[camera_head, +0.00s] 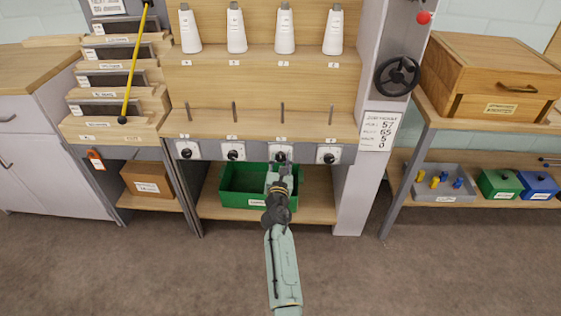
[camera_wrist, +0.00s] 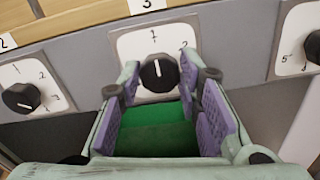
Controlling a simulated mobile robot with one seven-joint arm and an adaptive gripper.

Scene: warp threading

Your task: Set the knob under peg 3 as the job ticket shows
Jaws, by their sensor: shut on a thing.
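The knob under peg 3 (camera_wrist: 158,73) is black and round on a white dial plate (camera_wrist: 125,42), below the label "3". Its white mark points up toward the "1"; a "2" shows at the plate's upper right. My gripper (camera_wrist: 168,84) has its purple-padded fingers on either side of this knob, shut on it. In the head view my gripper (camera_head: 280,170) reaches up to the same knob (camera_head: 281,157), partly covering it. The job ticket (camera_head: 380,131) on the grey post seems to list 57, 65, 5 and 0; its row labels are too small to read.
Neighbouring knobs sit left (camera_wrist: 21,98) and right (camera_wrist: 314,46) of it. Pegs (camera_head: 282,112) stand on the wooden ledge above, with white cones (camera_head: 285,30) higher up. A green bin (camera_head: 240,198) stands on the shelf below. A black handwheel (camera_head: 397,76) is on the post.

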